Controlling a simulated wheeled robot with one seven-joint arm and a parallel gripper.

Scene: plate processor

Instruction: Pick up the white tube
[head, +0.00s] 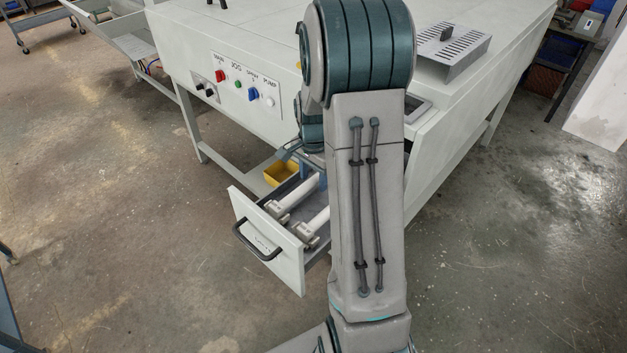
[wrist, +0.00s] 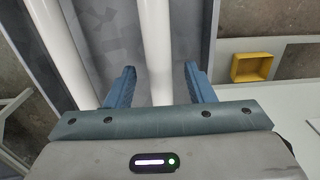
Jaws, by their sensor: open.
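Two white tubes lie side by side in an open drawer (head: 265,222). In the head view one tube (head: 299,191) lies farther back and the other (head: 317,221) lies nearer; both have grey fittings at the drawer's front end. In the wrist view, one white tube (wrist: 157,45) runs between the blue fingers of my gripper (wrist: 160,84), with a gap on each side. The other tube (wrist: 58,45) lies to the left, outside the fingers. My gripper is open and holds nothing. In the head view my arm hides part of the drawer and most of the gripper.
A yellow bin (head: 282,172) sits behind the drawer and shows at the right of the wrist view (wrist: 252,67). The large white machine (head: 240,45) with a button panel stands above the drawer. The drawer walls flank the tubes. Floor to the left is clear.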

